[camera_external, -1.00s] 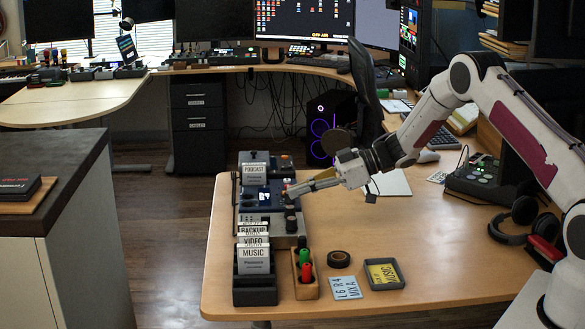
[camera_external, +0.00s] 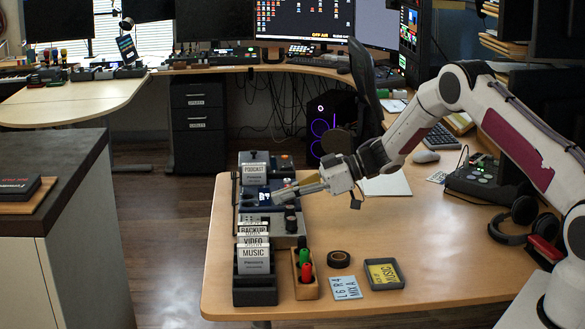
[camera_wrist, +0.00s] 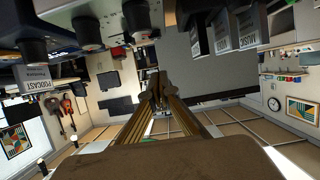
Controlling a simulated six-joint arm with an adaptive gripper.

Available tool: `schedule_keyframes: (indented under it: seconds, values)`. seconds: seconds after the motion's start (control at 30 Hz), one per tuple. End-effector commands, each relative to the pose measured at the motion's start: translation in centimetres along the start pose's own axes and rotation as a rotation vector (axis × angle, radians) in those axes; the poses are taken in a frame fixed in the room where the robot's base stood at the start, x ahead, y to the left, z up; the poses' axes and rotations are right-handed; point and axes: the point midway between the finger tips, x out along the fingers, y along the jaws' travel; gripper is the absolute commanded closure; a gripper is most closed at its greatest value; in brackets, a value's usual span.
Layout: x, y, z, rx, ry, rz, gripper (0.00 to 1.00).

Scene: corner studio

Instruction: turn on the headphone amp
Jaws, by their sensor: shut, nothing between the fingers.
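A grey and blue desktop unit with a small lit display (camera_external: 263,196) and dark knobs (camera_external: 291,219) stands at the left side of the wooden table. It may be the headphone amp; I cannot read a label that says so. My gripper (camera_external: 279,194) is shut and empty, reaching left with its fingertips over or against the unit's right part; I cannot tell whether they touch. In the wrist view, my shut gripper (camera_wrist: 157,90) points away from the camera, and large dark knobs (camera_wrist: 136,16) hang close by at the top. The power switch cannot be made out.
A label-card rack (camera_external: 255,285) stands in front of the unit, beside a wooden marker holder (camera_external: 304,285). A PODCAST card (camera_external: 256,169) stands behind it. A tape roll (camera_external: 339,259) and small tray (camera_external: 384,273) lie to the right. The middle of the table is clear.

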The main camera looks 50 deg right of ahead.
Motion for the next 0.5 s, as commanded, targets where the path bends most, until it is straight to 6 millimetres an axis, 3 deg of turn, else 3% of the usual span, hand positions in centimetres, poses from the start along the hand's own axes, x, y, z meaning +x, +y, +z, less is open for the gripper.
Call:
schedule_keyframes:
  seconds: [0.43,0.5]
  values:
    - [6.1,-0.1,0.0,0.0,0.0,-0.002,1.0]
    - [6.3,0.0,0.9,0.004,-0.002,0.0,1.0]
